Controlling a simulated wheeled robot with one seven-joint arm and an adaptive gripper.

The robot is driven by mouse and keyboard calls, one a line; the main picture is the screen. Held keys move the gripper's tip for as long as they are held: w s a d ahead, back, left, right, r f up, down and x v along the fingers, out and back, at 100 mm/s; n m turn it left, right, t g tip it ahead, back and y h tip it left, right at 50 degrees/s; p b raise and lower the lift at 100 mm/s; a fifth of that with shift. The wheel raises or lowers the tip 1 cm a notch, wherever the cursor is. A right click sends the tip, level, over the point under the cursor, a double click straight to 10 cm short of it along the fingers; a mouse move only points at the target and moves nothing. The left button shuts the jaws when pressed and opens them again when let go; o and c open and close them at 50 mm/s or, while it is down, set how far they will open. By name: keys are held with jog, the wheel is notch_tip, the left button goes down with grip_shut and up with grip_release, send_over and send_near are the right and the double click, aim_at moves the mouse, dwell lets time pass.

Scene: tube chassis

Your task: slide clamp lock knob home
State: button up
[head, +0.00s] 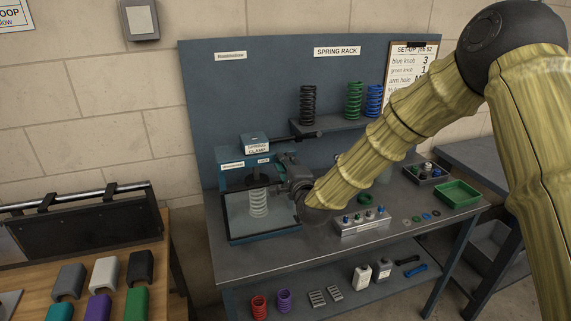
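The spring clamp (255,142) stands at the left of the workbench, with a blue top block, a dark lever to its right and a clear guard in front. A pale spring (258,202) sits upright inside it behind the guard. A small lock label (263,160) is on the clamp's upper front. The lock knob itself cannot be made out; my gripper seems to cover that area. My gripper (281,163) is at the clamp's right side, close to the lock label. Its fingers are small and dark, and I cannot tell whether they touch the clamp or are open.
A rack shelf (330,125) holds black, green and blue springs behind my arm. A knob block (362,226) and a green tray (457,193) lie to the right on the bench. A wooden table (60,275) with coloured covers is at the left. The bench front is mostly clear.

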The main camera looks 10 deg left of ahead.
grip_shut()
jog(key=shift+d, duration=0.1)
jog(key=shift+w+d+b, duration=0.4)
jog(key=shift+d+b, duration=0.25)
jog(key=shift+b, duration=0.1)
jog(key=o, duration=0.6)
grip_release()
jog(key=shift+d, duration=0.2)
jog(key=shift+a, duration=0.1)
